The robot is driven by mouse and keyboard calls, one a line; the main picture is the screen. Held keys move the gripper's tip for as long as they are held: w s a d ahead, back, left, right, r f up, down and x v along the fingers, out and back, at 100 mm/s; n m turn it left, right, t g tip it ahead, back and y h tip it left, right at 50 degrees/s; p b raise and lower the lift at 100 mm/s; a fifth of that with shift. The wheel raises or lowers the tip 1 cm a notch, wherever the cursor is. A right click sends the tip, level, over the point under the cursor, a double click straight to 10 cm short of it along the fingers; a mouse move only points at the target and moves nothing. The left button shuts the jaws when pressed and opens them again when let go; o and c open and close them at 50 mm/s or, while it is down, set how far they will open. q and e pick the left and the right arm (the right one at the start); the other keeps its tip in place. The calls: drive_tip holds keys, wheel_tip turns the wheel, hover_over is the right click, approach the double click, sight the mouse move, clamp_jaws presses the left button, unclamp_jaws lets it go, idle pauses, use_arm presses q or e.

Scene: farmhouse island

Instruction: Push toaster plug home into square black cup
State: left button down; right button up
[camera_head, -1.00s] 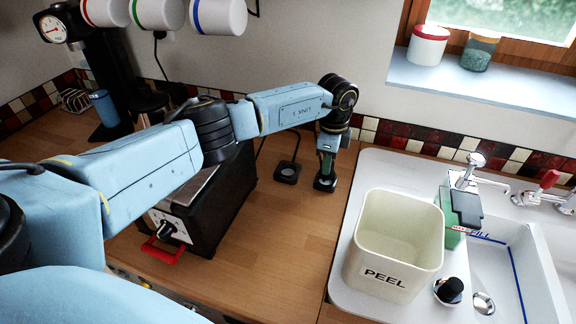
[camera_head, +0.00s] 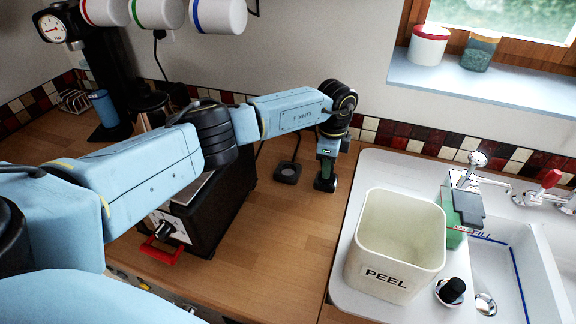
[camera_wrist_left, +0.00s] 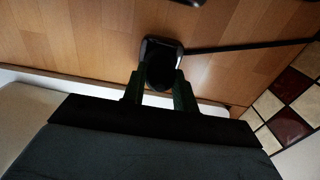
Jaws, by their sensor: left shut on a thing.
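My left gripper (camera_head: 326,172) points down over the counter, behind the peel bin. It is shut on a dark plug (camera_wrist_left: 161,72), seen between its fingers in the left wrist view. The square black cup (camera_wrist_left: 149,44) lies directly beneath the plug, its rim showing around the far side. In the head view the cup (camera_head: 324,187) is mostly covered by the gripper. The plug overlaps the cup's opening; I cannot tell how deep it sits. The black toaster (camera_head: 222,200) stands left of the gripper under my arm. My right gripper is not in view.
A second square black piece (camera_head: 287,173) with a cord stands just left of the cup. The cream PEEL bin (camera_head: 388,279) and the white sink (camera_head: 497,262) are to the right. Bare wooden counter (camera_head: 275,245) lies in front. The tiled wall is close behind.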

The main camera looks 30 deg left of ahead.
use_arm(q)
drive_tip(key=shift+f, duration=0.2)
drive_tip(key=c, duration=1)
unclamp_jaws()
drive_tip(key=c, duration=0.3)
wheel_tip(320, 180, up, 7)
drive_tip(key=p, duration=0.6)
drive_tip(key=shift+r+p, duration=0.1)
drive_tip(key=shift+p, duration=0.2)
